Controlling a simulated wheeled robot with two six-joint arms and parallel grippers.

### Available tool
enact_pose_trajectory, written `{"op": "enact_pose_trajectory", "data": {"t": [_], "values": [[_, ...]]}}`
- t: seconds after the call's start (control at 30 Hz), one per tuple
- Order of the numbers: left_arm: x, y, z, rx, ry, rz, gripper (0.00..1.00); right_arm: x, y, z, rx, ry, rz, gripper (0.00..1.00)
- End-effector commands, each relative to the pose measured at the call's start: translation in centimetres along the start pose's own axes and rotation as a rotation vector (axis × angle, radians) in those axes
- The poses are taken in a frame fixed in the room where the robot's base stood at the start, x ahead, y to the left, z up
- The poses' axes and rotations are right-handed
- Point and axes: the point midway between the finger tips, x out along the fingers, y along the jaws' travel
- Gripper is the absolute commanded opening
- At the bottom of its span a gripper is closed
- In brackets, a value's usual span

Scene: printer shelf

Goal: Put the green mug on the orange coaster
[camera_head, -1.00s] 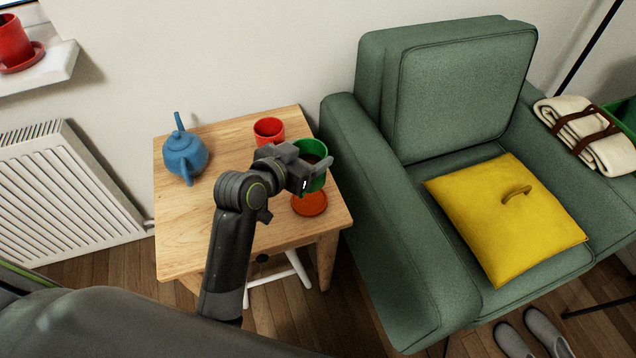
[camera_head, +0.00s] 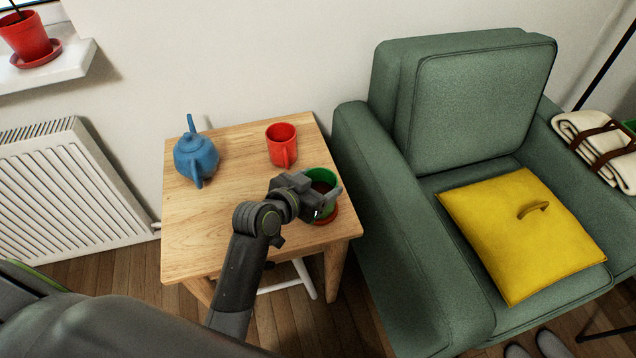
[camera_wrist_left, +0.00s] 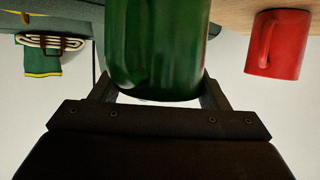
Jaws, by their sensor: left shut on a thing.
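The green mug (camera_head: 323,179) is between the fingers of my left gripper (camera_head: 325,196), which is shut on it. In the head view the mug is upright and shows a dark inside. The orange coaster (camera_head: 331,219) lies at the table's front right corner and shows just below the mug and gripper, mostly hidden. I cannot tell whether the mug touches the coaster. In the left wrist view the green mug (camera_wrist_left: 155,50) fills the space between the fingers. My right gripper does not show.
The wooden table (camera_head: 215,235) also holds a blue teapot (camera_head: 197,157) at back left and a red mug (camera_head: 282,146) behind the green one. A green armchair (camera_head: 390,200) with a yellow cushion (camera_head: 515,240) stands close on the right. The table's front left is clear.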

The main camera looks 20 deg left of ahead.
Motion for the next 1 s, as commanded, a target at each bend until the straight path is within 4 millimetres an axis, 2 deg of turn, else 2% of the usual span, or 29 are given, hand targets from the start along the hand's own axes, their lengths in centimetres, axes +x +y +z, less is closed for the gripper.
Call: {"op": "enact_pose_trajectory", "data": {"t": [0.13, 0.17, 0.3, 0.7, 0.87, 1.0], "values": [[0.1, 0.0, 0.2, 0.000, 0.002, 0.000, 0.37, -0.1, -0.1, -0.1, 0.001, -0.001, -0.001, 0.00], [0.1, 0.0, 0.3, 0.000, 0.000, 0.000, 0.71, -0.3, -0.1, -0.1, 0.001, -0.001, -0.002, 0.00], [0.1, 0.0, 0.2, 0.000, 0.000, 0.000, 0.90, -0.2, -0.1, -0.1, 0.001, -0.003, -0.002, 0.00], [-0.1, 0.0, -0.2, 0.000, 0.001, 0.000, 0.90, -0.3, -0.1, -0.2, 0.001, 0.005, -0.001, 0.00], [-2.6, 0.0, -0.1, 0.000, -0.001, -0.001, 0.90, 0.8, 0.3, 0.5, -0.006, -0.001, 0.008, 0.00], [-5.6, -0.1, -0.1, 0.001, -0.001, -0.001, 0.90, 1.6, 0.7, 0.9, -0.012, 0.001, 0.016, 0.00]]}}
